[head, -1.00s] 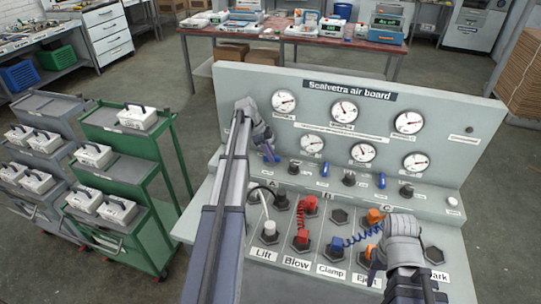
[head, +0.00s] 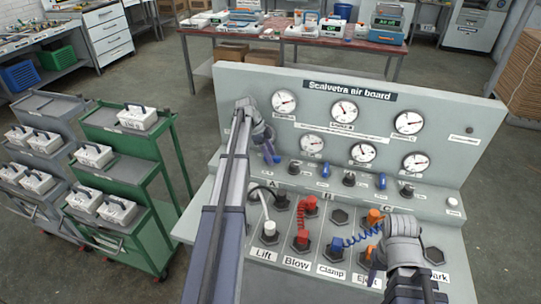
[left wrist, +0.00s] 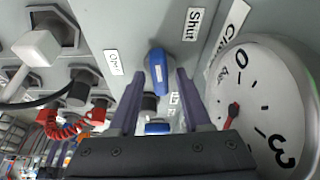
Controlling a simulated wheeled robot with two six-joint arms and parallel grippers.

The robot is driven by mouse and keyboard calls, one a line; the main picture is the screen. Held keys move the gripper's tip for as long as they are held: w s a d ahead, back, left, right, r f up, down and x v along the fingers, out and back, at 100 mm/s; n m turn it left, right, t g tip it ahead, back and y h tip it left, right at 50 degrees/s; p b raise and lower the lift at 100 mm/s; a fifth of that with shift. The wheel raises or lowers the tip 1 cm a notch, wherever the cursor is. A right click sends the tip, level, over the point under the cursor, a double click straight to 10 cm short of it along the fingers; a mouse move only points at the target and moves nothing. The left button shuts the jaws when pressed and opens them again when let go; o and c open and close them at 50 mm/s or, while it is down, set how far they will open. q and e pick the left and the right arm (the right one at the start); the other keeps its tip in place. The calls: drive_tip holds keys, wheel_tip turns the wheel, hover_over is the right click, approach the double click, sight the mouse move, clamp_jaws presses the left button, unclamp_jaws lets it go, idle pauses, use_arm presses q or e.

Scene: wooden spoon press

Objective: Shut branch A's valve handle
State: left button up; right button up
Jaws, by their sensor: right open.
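Branch A's blue valve handle (left wrist: 157,70) shows in the left wrist view, between a small "Open" label (left wrist: 113,62) and a "Shut" label (left wrist: 194,22). Its long side runs up and down in that view; which label it points at I cannot tell. My left gripper (left wrist: 158,82) is open, with one finger on each side of the handle and a small gap on both sides. In the head view my left gripper (head: 272,156) hides most of this handle. My right gripper (head: 374,264) is open, low on the board beside the coloured connectors.
Branch B's blue handle (head: 326,169) and branch C's blue handle (head: 382,181) stand to the right. A gauge (left wrist: 262,108) is close beside my left gripper.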

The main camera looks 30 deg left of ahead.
use_arm(q)
drive_tip(key=shift+o, duration=0.2)
drive_tip(key=p+v, duration=0.7)
drive_tip(key=shift+r, duration=0.35)
drive_tip(key=shift+a, duration=0.15)
